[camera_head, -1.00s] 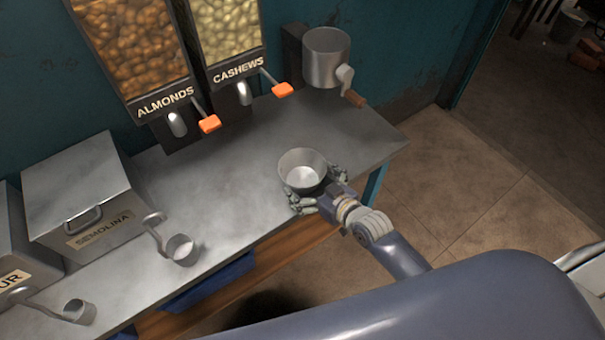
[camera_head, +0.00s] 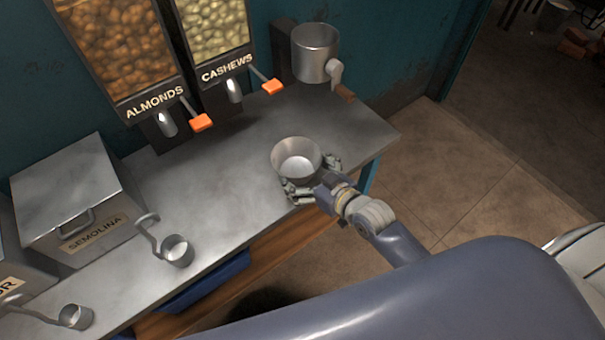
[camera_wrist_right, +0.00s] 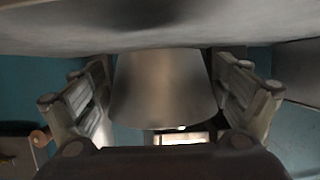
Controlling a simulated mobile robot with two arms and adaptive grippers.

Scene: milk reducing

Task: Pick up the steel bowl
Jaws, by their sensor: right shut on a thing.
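The steel bowl (camera_head: 297,163) is a small, empty-looking metal bowl with a wide rim, upright near the front right edge of the metal counter. My right gripper (camera_head: 314,179) reaches it from the front right, with one finger on each side of it. In the right wrist view the bowl (camera_wrist_right: 163,88) sits between the two fingers, and the gripper is shut on it. That view appears upside down, with the wide rim lower in the picture. I cannot tell whether the bowl's base still touches the counter. My left gripper is not in view.
The metal counter (camera_head: 215,190) is clear left of the bowl. Behind stand almond (camera_head: 120,50) and cashew (camera_head: 212,25) dispensers with orange levers, and a cranked metal pot (camera_head: 315,55). At left are a semolina bin (camera_head: 68,195) and two scoops (camera_head: 177,252) (camera_head: 75,317).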

